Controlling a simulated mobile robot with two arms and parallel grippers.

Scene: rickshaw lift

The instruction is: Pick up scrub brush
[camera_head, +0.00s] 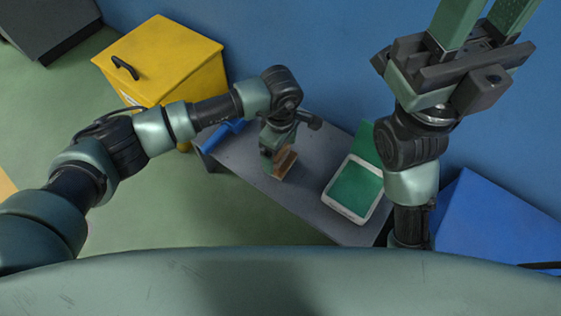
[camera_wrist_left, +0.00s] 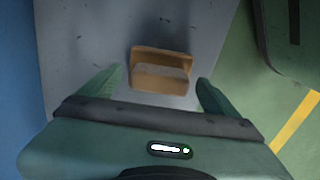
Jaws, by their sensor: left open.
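The scrub brush (camera_head: 286,163) is a small brown wooden block on the grey table (camera_head: 316,211). In the left wrist view the brush (camera_wrist_left: 161,71) lies ahead of and between the two green fingers. My left gripper (camera_head: 270,158) points down at the brush and partly hides it in the head view. The left wrist view shows this gripper (camera_wrist_left: 160,86) open, with the fingers apart on either side and nothing held. My right gripper (camera_head: 484,20) is raised at the upper right, its fingers apart and empty; its tips are cut off by the frame edge.
A white-rimmed green tray-like object (camera_head: 355,188) lies right of the brush on the table. A blue object (camera_head: 222,136) lies at the table's left end. A yellow cabinet (camera_head: 165,60) stands behind left. A blue box (camera_head: 500,225) is at right. The wall is close behind.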

